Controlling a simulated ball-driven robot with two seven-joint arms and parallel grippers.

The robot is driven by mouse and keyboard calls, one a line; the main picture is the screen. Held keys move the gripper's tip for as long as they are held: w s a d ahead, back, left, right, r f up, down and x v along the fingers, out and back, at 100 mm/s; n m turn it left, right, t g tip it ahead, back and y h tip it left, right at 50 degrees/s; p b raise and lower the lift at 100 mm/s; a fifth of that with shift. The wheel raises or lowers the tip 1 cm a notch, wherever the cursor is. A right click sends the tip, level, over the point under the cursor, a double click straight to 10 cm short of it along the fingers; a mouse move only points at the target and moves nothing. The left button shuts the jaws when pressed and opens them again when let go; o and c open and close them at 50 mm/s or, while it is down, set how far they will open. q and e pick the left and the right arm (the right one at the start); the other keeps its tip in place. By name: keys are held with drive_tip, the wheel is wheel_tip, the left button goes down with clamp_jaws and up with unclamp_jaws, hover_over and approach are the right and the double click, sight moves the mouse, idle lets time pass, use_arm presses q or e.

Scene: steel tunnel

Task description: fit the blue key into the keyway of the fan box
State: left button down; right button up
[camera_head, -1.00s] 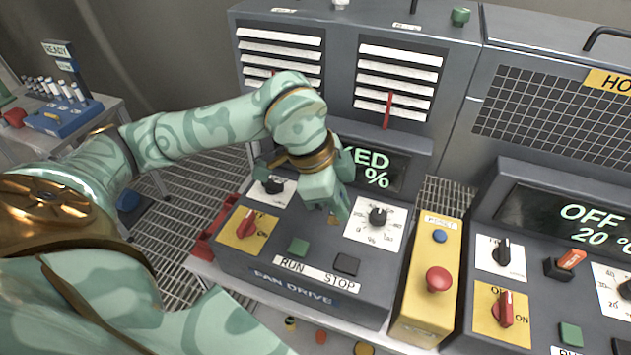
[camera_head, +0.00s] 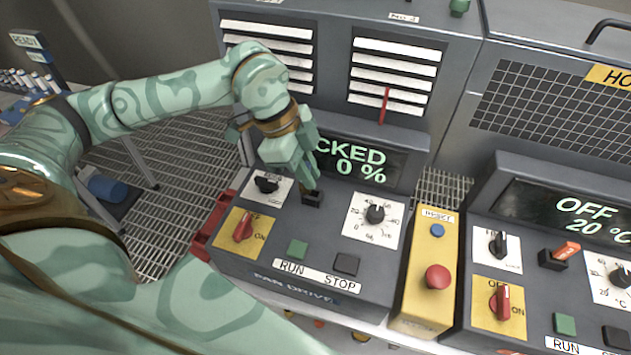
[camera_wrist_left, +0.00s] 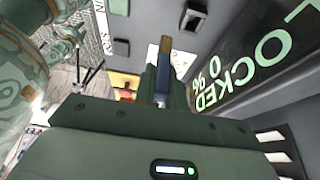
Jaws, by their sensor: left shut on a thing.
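The fan box (camera_head: 225,262) carries a display reading locked and 0 %. Its small black keyway block (camera_head: 312,198) stands on the sloped panel, left of the white dial card. My left gripper (camera_head: 304,180) points down, with its fingertips just above this block. The left wrist view shows the gripper (camera_wrist_left: 163,85) shut on a slim key with a blue part (camera_wrist_left: 164,44) and a brownish part. In the head view the fingers mostly hide the key. I cannot tell whether its tip is inside the keyway. My right gripper is not in view.
A red switch (camera_head: 243,226) is left of the keyway; a green button (camera_head: 297,249) and a dark button (camera_head: 346,264) are in front. The dial knob (camera_head: 375,214) is to the right. A yellow reset box (camera_head: 418,297) stands between this box and the heater panel.

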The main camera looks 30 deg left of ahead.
use_arm(q)
hover_over(322, 196)
drive_tip(key=a, duration=0.1)
drive_tip(key=f, duration=0.5)
drive_tip(key=shift+s+a+f, duration=0.2)
drive_tip(key=shift+f, duration=0.05)
drive_tip(key=shift+f+p, duration=0.5)
drive_tip(key=shift+f, duration=1.1)
drive_tip(key=c, duration=1.5)
unclamp_jaws()
drive_tip(key=shift+f, duration=0.15)
drive_tip(key=shift+o, duration=0.2)
drive_tip(key=b+v, duration=0.1)
drive_tip(key=v, duration=1.1)
drive_tip(key=shift+r, duration=0.2)
drive_tip(key=shift+w, duration=0.15)
